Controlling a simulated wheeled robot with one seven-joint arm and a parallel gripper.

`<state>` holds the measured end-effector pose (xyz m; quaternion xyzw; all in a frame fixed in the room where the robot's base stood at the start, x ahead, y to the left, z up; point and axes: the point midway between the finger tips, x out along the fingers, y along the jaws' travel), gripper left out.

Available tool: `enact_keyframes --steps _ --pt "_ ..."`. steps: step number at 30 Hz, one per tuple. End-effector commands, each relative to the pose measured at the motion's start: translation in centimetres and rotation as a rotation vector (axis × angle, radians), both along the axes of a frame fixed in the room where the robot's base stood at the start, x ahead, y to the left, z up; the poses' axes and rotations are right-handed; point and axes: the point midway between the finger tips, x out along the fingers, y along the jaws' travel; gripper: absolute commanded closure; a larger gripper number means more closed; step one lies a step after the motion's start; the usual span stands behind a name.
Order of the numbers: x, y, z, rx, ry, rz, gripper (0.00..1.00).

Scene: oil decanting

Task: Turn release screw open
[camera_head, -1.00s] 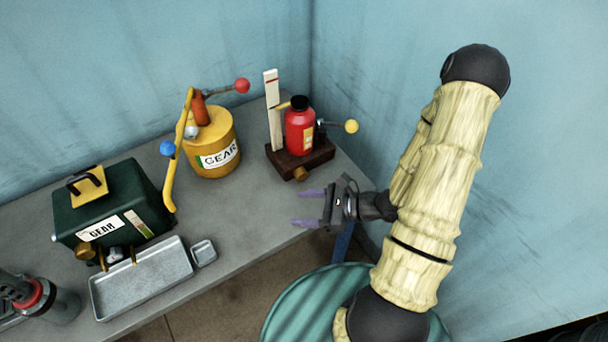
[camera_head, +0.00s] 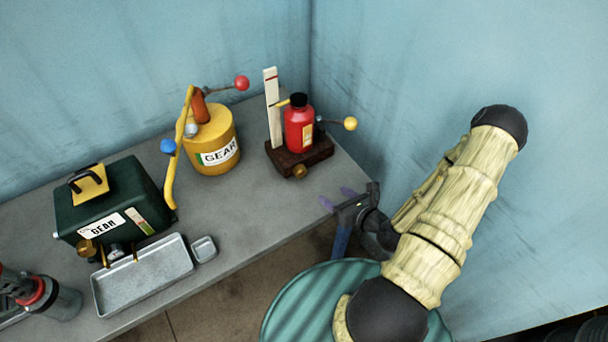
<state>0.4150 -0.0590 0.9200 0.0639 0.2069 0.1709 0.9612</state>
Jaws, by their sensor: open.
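A red bottle-shaped device (camera_head: 299,130) with a black cap stands on a dark brown base (camera_head: 318,156) at the table's back right corner. A small brass screw-like knob (camera_head: 300,171) sticks out of the front of that base. Another brass knob (camera_head: 87,247) is on the front of the green GEAR box (camera_head: 112,208). I cannot tell from the picture which knob is the release screw, or how far either is turned. My gripper (camera_head: 337,197) is open and empty at the table's right edge, apart from the red device, to the lower right of its knob. Its purple fingers point left.
A yellow-ball lever (camera_head: 350,124) and a white upright plate (camera_head: 272,108) flank the red device. A yellow GEAR can (camera_head: 213,148) with levers stands left of it. A metal tray (camera_head: 145,294) and small dish (camera_head: 204,249) lie in front. A green drum (camera_head: 290,300) stands below the table edge.

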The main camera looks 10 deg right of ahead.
Motion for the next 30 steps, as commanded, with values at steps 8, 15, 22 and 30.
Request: enact_keyframes --steps 8,15,22,30 --pt "3.0 1.4 -1.2 0.002 -0.002 0.002 0.39" --pt "6.7 3.0 -2.8 0.003 -0.001 0.003 0.39" --pt "10.1 4.4 -4.3 0.002 -0.001 0.001 0.39" --pt "13.5 5.8 -5.9 0.001 -0.001 0.002 0.39"
